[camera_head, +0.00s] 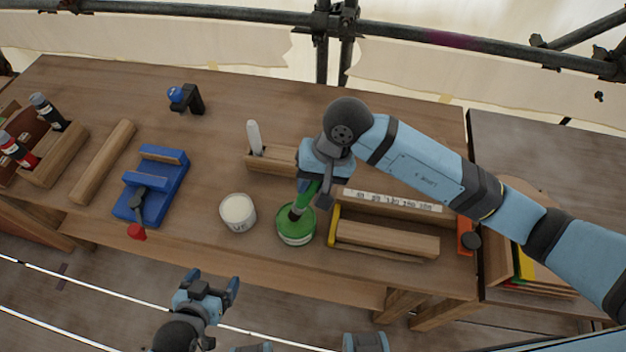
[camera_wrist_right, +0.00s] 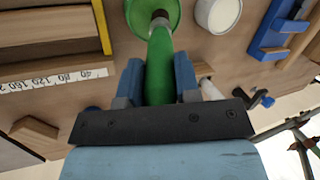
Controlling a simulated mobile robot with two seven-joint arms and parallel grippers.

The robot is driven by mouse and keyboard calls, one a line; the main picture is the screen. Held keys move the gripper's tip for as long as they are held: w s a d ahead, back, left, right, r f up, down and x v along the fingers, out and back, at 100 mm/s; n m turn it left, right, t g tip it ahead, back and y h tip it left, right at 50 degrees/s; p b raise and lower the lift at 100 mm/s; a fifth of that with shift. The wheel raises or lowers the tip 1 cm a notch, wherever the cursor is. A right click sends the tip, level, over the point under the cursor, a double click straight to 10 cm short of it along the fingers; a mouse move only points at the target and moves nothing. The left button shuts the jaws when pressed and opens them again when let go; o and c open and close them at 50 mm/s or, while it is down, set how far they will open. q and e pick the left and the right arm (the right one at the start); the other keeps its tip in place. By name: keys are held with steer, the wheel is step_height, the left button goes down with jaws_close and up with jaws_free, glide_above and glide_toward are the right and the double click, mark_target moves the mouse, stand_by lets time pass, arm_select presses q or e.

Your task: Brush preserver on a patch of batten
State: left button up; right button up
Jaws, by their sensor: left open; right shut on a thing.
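My right gripper (camera_wrist_right: 158,85) is shut on a green-handled brush (camera_wrist_right: 160,60). In the head view the brush (camera_head: 305,197) points down at the green tin (camera_head: 296,236), with its bristle end at the tin's mouth. How deep the bristles sit is hidden. A wooden batten (camera_head: 385,239) lies in a holder with a yellow end stop, right of the tin; I cannot see a treated patch on it. My left gripper (camera_head: 207,285) is open and empty in front of the bench's near edge.
A white tub (camera_head: 238,213) stands left of the green tin. A blue vise (camera_head: 152,186) with a red-tipped handle sits further left, beside a loose wooden bar (camera_head: 103,162). A wooden block with a white-bladed tool (camera_head: 254,137) stands behind. A ruler (camera_head: 392,200) lies behind the batten.

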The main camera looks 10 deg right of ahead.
steer(key=shift+f+b, duration=0.4)
steer(key=shift+b, duration=0.05)
stand_by(0.3)
steer(key=shift+s+f+b, duration=0.1)
steer(key=shift+f+b, duration=0.05)
steer(key=shift+b, duration=0.45)
stand_by(2.1)
steer(key=shift+r, duration=0.75)
steer(key=shift+r+p, duration=0.7)
steer(key=shift+r, duration=2.15)
